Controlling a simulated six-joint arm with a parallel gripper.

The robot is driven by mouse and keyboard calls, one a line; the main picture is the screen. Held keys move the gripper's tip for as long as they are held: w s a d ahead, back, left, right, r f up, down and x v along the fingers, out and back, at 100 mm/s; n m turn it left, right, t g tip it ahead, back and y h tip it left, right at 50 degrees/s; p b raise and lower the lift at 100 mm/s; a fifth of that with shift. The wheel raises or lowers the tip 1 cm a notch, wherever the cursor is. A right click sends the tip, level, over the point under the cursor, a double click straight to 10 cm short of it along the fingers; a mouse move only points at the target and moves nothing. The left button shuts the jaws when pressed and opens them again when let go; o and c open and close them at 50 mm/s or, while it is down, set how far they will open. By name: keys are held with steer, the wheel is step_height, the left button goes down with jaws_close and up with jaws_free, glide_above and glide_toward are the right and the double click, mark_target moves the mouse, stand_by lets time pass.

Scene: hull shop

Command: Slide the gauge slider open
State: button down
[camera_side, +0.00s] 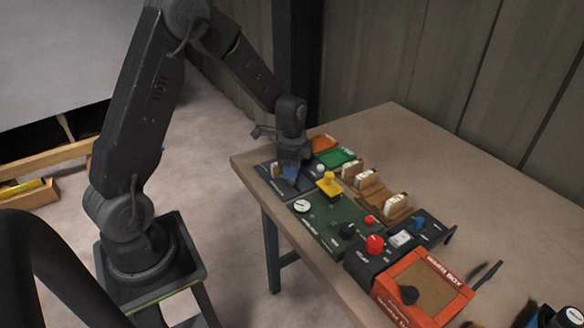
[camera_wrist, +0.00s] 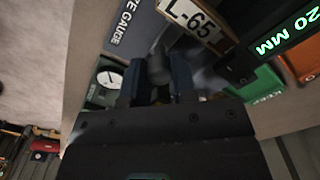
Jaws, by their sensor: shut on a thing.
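The gauge (camera_wrist: 130,28) is a dark blue-grey panel, its lettering partly cut off and ending in "E GAUGE" in the wrist view. In the side view the gauge panel (camera_side: 300,188) lies at the table's left end. My gripper (camera_wrist: 156,80) is shut on the gauge slider (camera_wrist: 156,66), a dark grey piece showing between the two bluish fingers. In the side view my gripper (camera_side: 290,172) points down over the panel and hides most of the slider. A display (camera_wrist: 285,35) reads "20 MM" in green. A white "L-65" label (camera_wrist: 192,18) lies beside the fingers.
A green panel with a white dial (camera_side: 302,206), a yellow part (camera_side: 329,184) and knobs stands close to the right. Green (camera_side: 337,157) and orange (camera_side: 323,143) trays are behind. Wooden holders (camera_side: 368,182) and an orange-red box (camera_side: 425,285) lie farther right. The table's back right (camera_side: 470,180) is clear.

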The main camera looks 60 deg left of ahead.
steer(key=shift+d, duration=0.1)
steer(key=shift+d, duration=0.95)
steer(key=c, duration=0.9)
jaws_free()
steer(key=shift+c, duration=0.2)
step_height(320, 180, up, 14)
